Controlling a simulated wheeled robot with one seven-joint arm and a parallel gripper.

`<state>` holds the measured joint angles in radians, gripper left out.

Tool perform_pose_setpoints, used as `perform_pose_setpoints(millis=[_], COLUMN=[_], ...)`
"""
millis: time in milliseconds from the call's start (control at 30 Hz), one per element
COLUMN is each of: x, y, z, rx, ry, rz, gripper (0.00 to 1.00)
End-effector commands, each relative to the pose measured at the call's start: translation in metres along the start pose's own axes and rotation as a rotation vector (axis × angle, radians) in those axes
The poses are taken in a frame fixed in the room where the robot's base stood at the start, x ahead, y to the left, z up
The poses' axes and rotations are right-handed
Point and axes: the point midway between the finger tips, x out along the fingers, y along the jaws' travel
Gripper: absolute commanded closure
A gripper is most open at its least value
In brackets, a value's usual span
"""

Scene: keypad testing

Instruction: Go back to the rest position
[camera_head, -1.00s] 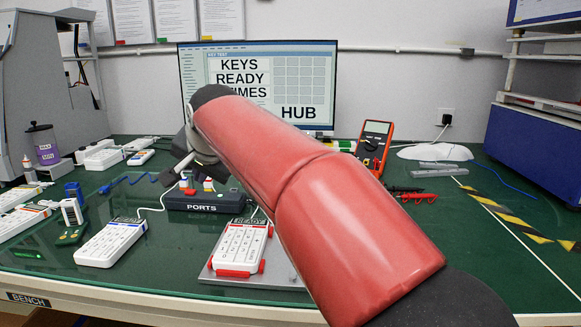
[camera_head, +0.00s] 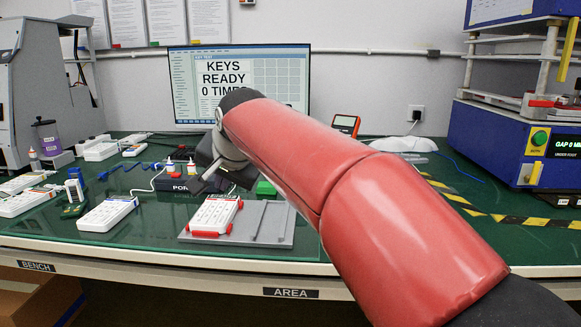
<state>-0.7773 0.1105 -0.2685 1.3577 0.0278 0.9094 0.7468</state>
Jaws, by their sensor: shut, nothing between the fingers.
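My red arm crosses the picture from the lower right. My gripper (camera_head: 203,183) is at its far end, dark and partly hidden behind the arm link. It is shut and empty, in the air above the bench near the dark ports box (camera_head: 176,183). A white keypad with red corners (camera_head: 214,214) sits on a grey plate (camera_head: 272,225), just in front of the gripper in the picture. I cannot judge the exact height of the gripper above them.
A monitor (camera_head: 185,85) stands behind. White keypads (camera_head: 107,214) and a purple-labelled bottle (camera_head: 46,142) are at left. A blue machine (camera_head: 500,140) stands at right, past hazard tape (camera_head: 530,221).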

Motion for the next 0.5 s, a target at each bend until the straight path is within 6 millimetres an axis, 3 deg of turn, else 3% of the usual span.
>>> perform_pose_setpoints(millis=[167,333,500], x=[-0.018,-0.041,-0.076], y=[0.047,0.107,0.192], z=[-0.002,0.007,0.044], rx=[-0.015,-0.048,-0.111], ry=[-0.006,-0.018,-0.038], rz=[0.035,0.081,0.153], gripper=[1.0,1.0,1.0])
